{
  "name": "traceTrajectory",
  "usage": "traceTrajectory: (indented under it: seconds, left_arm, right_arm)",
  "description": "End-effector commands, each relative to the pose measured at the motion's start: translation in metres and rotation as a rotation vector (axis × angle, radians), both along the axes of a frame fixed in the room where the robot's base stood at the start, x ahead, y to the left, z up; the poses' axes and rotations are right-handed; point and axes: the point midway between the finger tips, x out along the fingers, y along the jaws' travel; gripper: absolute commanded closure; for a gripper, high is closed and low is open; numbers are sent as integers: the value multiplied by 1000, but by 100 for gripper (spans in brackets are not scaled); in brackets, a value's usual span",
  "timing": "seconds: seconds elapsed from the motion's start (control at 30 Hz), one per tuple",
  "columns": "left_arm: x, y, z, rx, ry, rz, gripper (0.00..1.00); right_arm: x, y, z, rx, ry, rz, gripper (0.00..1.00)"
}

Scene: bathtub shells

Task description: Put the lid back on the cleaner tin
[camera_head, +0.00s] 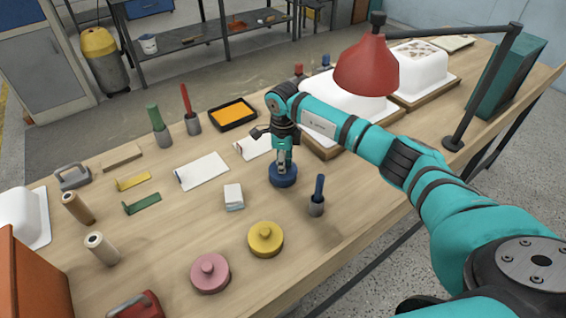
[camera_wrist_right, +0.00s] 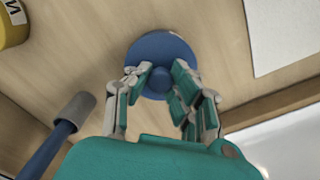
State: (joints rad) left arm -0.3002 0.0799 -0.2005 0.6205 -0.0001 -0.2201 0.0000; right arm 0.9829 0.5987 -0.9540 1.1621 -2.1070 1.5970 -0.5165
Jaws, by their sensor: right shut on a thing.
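A round blue lid (camera_head: 283,178) with a central knob is under my right gripper (camera_head: 283,163), near the middle of the bench. In the right wrist view the fingers of the gripper (camera_wrist_right: 160,76) are on either side of the knob of the blue lid (camera_wrist_right: 155,48), shut on it. A small strip of something lighter shows past the lid's far edge; I cannot tell whether a tin is under it. A yellow round tin (camera_head: 265,241) and a pink round tin (camera_head: 210,275), both with knobs on top, stand nearer the front. My left gripper is out of view.
A small white block (camera_head: 233,197) is to the left. White shells on wooden bases and a red lamp (camera_head: 366,70) stand behind. Bare bench lies between the lid and the yellow tin.

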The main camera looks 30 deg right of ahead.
Motion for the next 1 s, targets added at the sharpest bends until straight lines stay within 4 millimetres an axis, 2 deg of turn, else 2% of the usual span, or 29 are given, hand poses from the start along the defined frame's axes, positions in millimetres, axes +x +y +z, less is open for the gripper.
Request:
traceTrajectory:
  seconds: [0.17, 0.2, 0.4, 0.57, 0.77, 1.0]
  left_arm:
    - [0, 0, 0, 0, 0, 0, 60]
    - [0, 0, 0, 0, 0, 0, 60]
    - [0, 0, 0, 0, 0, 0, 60]
    - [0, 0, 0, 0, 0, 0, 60]
    - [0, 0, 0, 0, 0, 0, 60]
    - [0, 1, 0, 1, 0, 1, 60]
  right_arm:
    - [0, 0, 0, 0, 0, 0, 100]
    - [0, 0, 0, 0, 0, 0, 76]
    - [0, 0, 0, 0, 0, 0, 53]
    - [0, 0, 0, 0, 0, 0, 53]
    - [0, 0, 0, 1, 1, 0, 30]
    - [0, 0, 0, 1, 1, 0, 30]
